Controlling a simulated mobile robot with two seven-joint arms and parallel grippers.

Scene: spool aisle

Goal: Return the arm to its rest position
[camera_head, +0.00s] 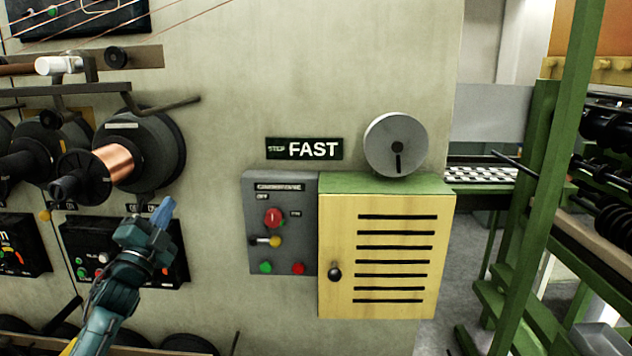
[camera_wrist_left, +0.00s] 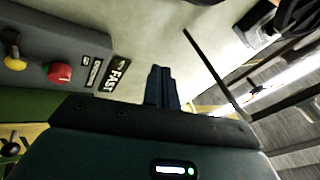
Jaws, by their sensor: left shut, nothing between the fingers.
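My left gripper (camera_head: 162,212) comes in from the lower left in the head view, its blue fingers pointing up and slightly right. In the left wrist view the shut fingers (camera_wrist_left: 162,88) stand near the middle, with the wall behind. My right gripper is in neither view.
A grey control panel (camera_head: 262,206) with red, yellow and green controls is mounted right of the gripper. A green frame (camera_head: 548,200) stands at the right.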

